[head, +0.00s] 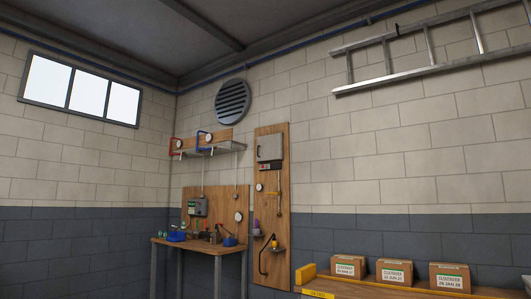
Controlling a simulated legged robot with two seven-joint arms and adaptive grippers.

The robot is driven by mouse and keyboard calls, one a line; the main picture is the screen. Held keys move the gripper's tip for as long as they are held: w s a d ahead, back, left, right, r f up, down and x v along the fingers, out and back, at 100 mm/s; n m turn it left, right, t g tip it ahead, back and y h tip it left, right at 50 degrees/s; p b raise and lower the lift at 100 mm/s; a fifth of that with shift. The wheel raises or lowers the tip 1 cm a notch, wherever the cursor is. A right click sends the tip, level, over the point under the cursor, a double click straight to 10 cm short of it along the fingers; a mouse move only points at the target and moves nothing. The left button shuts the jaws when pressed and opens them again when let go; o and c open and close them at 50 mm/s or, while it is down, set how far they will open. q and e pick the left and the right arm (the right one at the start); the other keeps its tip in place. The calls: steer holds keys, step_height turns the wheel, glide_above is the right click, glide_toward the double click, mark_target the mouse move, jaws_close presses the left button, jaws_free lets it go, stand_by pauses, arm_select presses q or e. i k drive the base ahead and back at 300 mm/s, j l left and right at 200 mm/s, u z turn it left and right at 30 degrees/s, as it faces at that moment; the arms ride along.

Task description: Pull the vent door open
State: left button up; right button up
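A round dark louvred vent (232,101) is set high on the back wall, near the corner. Its slats are visible, and I cannot tell whether it has a door. Lower and to its right, a small grey box with a flat front (269,147) sits near the top of a tall wooden panel (292,240). Its front looks closed. I cannot tell which of these is the vent door. Neither gripper is in view.
A wooden workbench (200,247) with small tools and blue containers stands in the corner. A shelf (209,149) holds gauges above it. Several cardboard boxes (393,271) sit on a yellow-edged surface at lower right. A ladder (440,48) hangs high on the right wall.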

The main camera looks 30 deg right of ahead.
mark_target(269, 147)
steer(key=i+l+z, duration=0.2)
steer(key=i, duration=0.2)
steer(key=i+z, duration=0.2)
steer(key=i, duration=0.2)
steer(key=i+j+z, duration=0.1)
steer(key=i+z, duration=0.15)
steer(key=i, duration=2.2)
